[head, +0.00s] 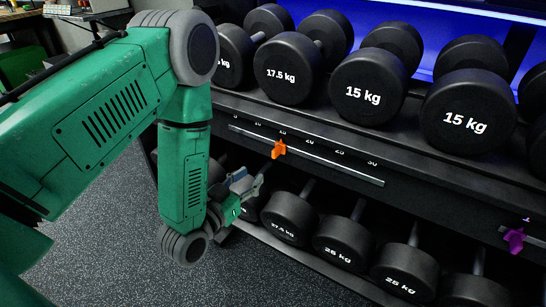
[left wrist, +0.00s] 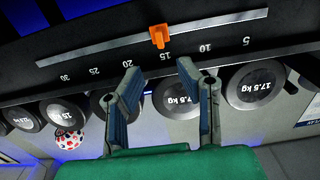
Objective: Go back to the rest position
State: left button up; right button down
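My left gripper (head: 258,180) is in front of the dumbbell rack, just below and left of an orange slider (head: 279,149). The slider sits on a numbered scale rail (head: 330,165), close to the 15 mark. In the left wrist view, which shows the labels upside down, the two fingers (left wrist: 159,72) are spread apart with nothing between them. The orange slider (left wrist: 159,36) lies beyond the fingertips, apart from them. My left arm is bent, with its forearm hanging down. My right gripper is not in view.
The rack's upper shelf holds several black dumbbells (head: 367,87), and its lower shelf holds more (head: 341,241). A purple slider (head: 514,240) is on the rack at the right. Speckled dark floor (head: 110,255) is open at lower left. A red-and-white ball (left wrist: 69,132) shows in the wrist view.

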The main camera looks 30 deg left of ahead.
pick_arm(q)
jog(key=s+d+f+g+p, duration=0.2)
jog(key=s+f+g+p, duration=0.3)
jog(key=s+f+g, duration=0.25)
jog(key=s+f+g+y+p, duration=0.1)
jog(key=s+g+p, duration=0.3)
jog(key=s+g, duration=0.6)
jog(key=s, duration=0.9)
jog(key=shift+s+f+p, duration=0.35)
jog(key=shift+w, duration=0.1)
